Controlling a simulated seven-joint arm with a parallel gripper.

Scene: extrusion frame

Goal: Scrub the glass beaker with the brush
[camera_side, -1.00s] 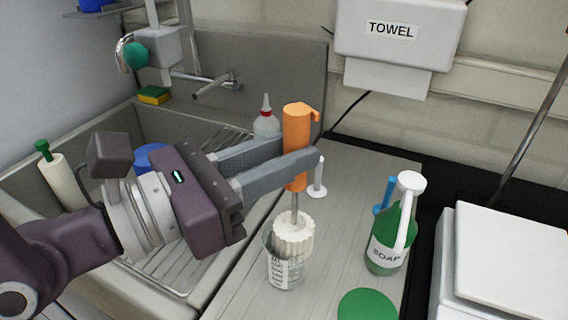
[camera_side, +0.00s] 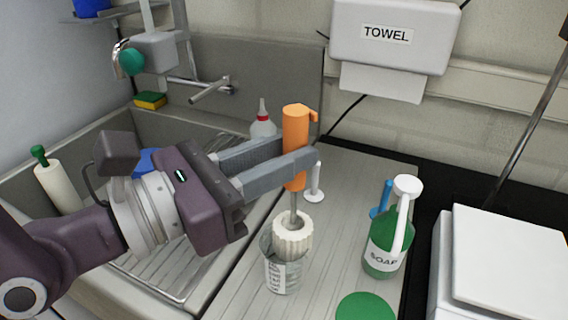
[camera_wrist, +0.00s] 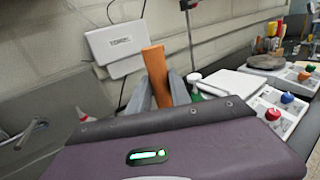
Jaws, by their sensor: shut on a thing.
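My gripper (camera_side: 298,160) is shut on the orange handle of the brush (camera_side: 295,138). The handle also shows between the fingers in the wrist view (camera_wrist: 157,76). The brush hangs nearly upright, with a thin grey shaft and a white bristle head (camera_side: 293,234). The glass beaker (camera_side: 283,274) stands on the ribbed drainboard below. The bristle head is at the beaker's mouth, with most of it showing above the rim. I cannot tell how far its lower end reaches inside.
A green soap bottle (camera_side: 384,246) and a green disc (camera_side: 365,307) are to the right. A white upright peg (camera_side: 315,185) stands just behind the brush. The sink (camera_side: 90,225) is to the left, and a white-topped box (camera_side: 510,255) is at the far right.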

